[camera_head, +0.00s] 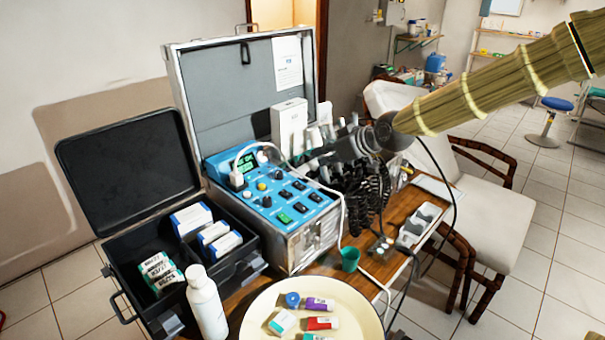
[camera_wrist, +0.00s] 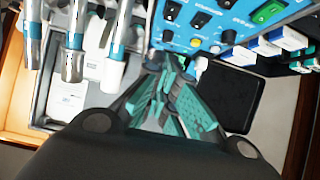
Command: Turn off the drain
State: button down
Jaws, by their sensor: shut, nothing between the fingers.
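The dental unit's blue control panel (camera_head: 262,180) sits in an open metal case. It carries a lit green display (camera_head: 246,161), small knobs, several black rocker switches (camera_head: 299,185) and one green rocker switch (camera_head: 284,218). The panel also shows at the top of the wrist view (camera_wrist: 222,22), with the green switch (camera_wrist: 268,12) at the upper right. Labels are too small to read, so I cannot tell which control is the drain. My gripper (camera_head: 288,163) is shut and empty, above the panel's far right side. Its fingers (camera_wrist: 172,72) point toward the panel's edge in the wrist view.
Dental handpieces with coiled black hoses (camera_head: 363,190) hang right of the panel. A black case (camera_head: 125,300) with boxes stands left. A white bottle (camera_head: 206,303), a cream plate (camera_head: 258,308) and a green cup (camera_head: 350,259) are in front.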

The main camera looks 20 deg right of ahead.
jog(key=shift+w, duration=0.1)
jog(key=p, duration=0.1)
send_over(301, 184)
jog(key=s, duration=0.1)
notch_tip(301, 184, down, 6)
jog(key=shift+d+r, duration=0.15)
jog(key=shift+r, duration=0.1)
jog(key=f, duration=0.2)
jog(key=shift+w+a+f+p, duration=0.2)
jog(key=shift+w+f+p, duration=0.05)
jog(key=shift+f+p, duration=0.05)
jog(key=shift+w+f, duration=0.1)
jog(key=shift+f, duration=0.7)
jog(key=shift+d+p, duration=0.1)
jog(key=shift+p, duration=0.4)
